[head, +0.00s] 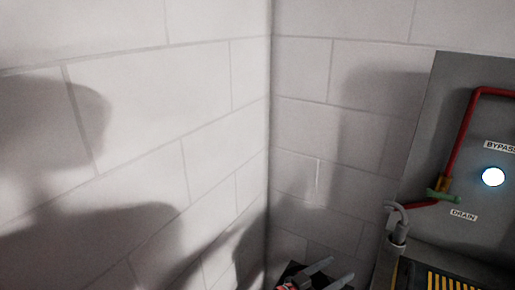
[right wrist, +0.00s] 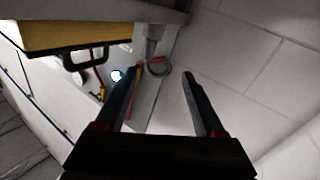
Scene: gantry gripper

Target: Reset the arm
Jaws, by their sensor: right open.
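My right gripper (head: 331,274) shows at the bottom of the head view, low in front of the wall corner. In the right wrist view its two dark fingers (right wrist: 160,80) stand apart with nothing between them but a view of the wall and the panel edge. The gripper looks empty and touches nothing that I can see. The rest of the right arm is mostly cut off by the frame edge. My left gripper does not show in either view.
A grey panel (head: 445,130) stands at the right with a red pipe (head: 460,130), a green valve handle (head: 442,195), a lit round light (head: 493,177) and BYPASS and DRAIN labels. A grey hook-topped post (head: 398,232) stands beside it. White block walls (head: 180,120) meet in a corner.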

